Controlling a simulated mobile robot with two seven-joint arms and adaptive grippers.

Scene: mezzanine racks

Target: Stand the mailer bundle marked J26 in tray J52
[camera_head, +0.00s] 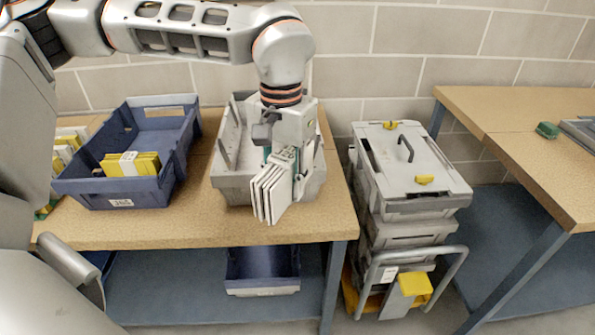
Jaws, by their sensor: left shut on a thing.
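My left gripper (284,150) is shut on a bundle of white mailers (268,193) with a label on its upper edge; the label is too small to read surely. The bundle is tilted and held at the front of a grey tray (236,188) on the wooden table. I cannot tell whether it touches the tray. The gripper and bundle hide part of the tray's front, and I see no marking on it. A blue tray (110,194) to the left has a front label that is hard to read, and a yellow mailer bundle (131,165) lies in it. My right gripper is not in view.
More white and yellow bundles (66,146) lie at the table's left end. A blue bin (262,270) sits on the shelf below. Stacked grey cases (408,175) on a trolley stand right of the table. Another table (520,120) is further right. A block wall closes the back.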

